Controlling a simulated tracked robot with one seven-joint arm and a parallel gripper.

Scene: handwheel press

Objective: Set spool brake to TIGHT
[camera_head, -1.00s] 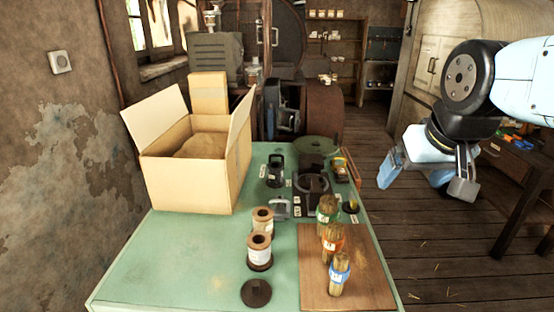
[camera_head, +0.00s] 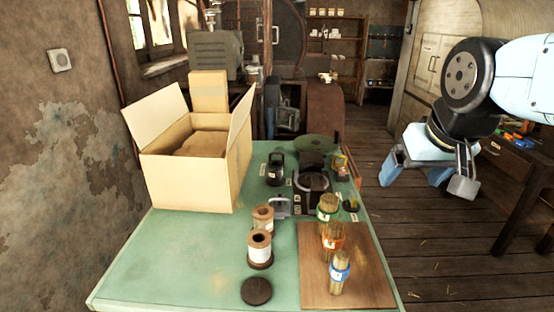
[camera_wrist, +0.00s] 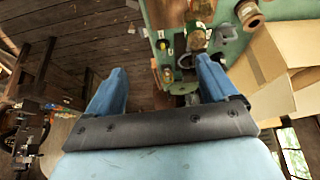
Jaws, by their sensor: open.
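My gripper (camera_head: 425,178) is open and empty, in the air over the floor to the right of the table. In the wrist view its blue fingers (camera_wrist: 160,75) are wide apart with nothing between them. A dark press-like device with a round wheel (camera_head: 312,182) stands on the green table's far part, left of my gripper. Small white labels lie around it, too small to read. A grey metal piece (camera_head: 279,206) and a small dark fitting (camera_head: 350,205) sit beside it. I cannot tell which part is the spool brake, nor its setting.
The green table (camera_head: 170,262) bears an open cardboard box (camera_head: 190,180), two spools (camera_head: 259,249), a dark disc (camera_head: 256,291) and a brown board (camera_head: 365,272) with three banded bundles (camera_head: 339,272). A dark bench (camera_head: 520,160) stands at right. The floor between is clear.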

